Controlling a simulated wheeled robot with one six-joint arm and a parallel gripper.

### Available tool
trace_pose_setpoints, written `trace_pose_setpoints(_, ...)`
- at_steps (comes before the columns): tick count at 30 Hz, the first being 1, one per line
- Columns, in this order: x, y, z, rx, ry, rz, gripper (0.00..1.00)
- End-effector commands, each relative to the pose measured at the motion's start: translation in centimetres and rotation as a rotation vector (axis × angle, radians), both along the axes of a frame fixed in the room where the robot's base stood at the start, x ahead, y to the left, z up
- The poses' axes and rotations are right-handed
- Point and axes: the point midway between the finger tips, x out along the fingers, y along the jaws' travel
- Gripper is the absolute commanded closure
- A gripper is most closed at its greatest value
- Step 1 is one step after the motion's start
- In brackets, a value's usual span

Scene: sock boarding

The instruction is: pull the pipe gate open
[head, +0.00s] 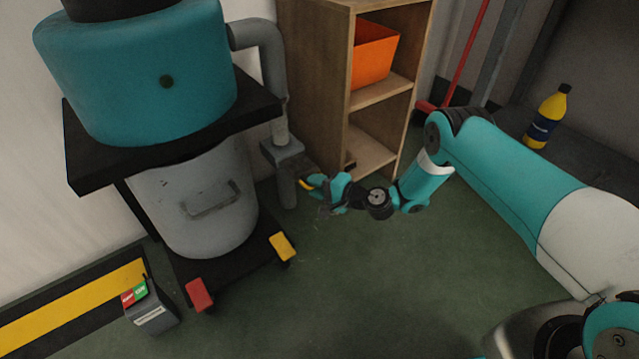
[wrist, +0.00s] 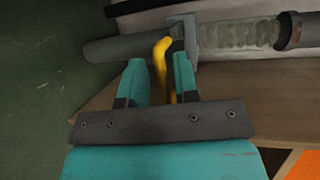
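The pipe gate (head: 283,152) is a grey box on the vertical pipe beside the teal machine. It also shows in the wrist view (wrist: 190,35), with a clear pipe section full of pale material on one side. Its yellow handle (head: 306,184) sticks out toward my gripper (head: 322,188). In the wrist view the yellow handle (wrist: 162,65) stands between the two teal fingers of my gripper (wrist: 157,62). The fingers are apart, with a clear gap on the left of the handle. The handle is nearer the right finger; whether they touch is unclear.
A wooden shelf (head: 315,75) with an orange bin (head: 373,55) stands close behind my gripper. The teal machine (head: 140,70) with a grey drum (head: 195,200) is at left. A small box with red and green buttons (head: 150,308) sits on the floor. The floor in front is clear.

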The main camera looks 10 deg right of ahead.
Motion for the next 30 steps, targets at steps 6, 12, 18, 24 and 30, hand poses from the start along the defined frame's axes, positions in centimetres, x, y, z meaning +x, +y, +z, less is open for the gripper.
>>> trace_pose_setpoints(6,0.1,-0.2,0.1,0.001,-0.002,-0.003,0.65)
trace_pose_setpoints(12,-0.3,-0.9,0.4,0.0,0.001,-0.005,0.65)
trace_pose_setpoints(18,-2.7,-3.9,1.4,0.003,0.006,-0.009,0.65)
trace_pose_setpoints(24,-5.9,-7.9,2.5,0.003,0.003,-0.01,0.65)
trace_pose_setpoints(30,-8.8,-11.3,3.1,0.003,0.002,-0.008,0.65)
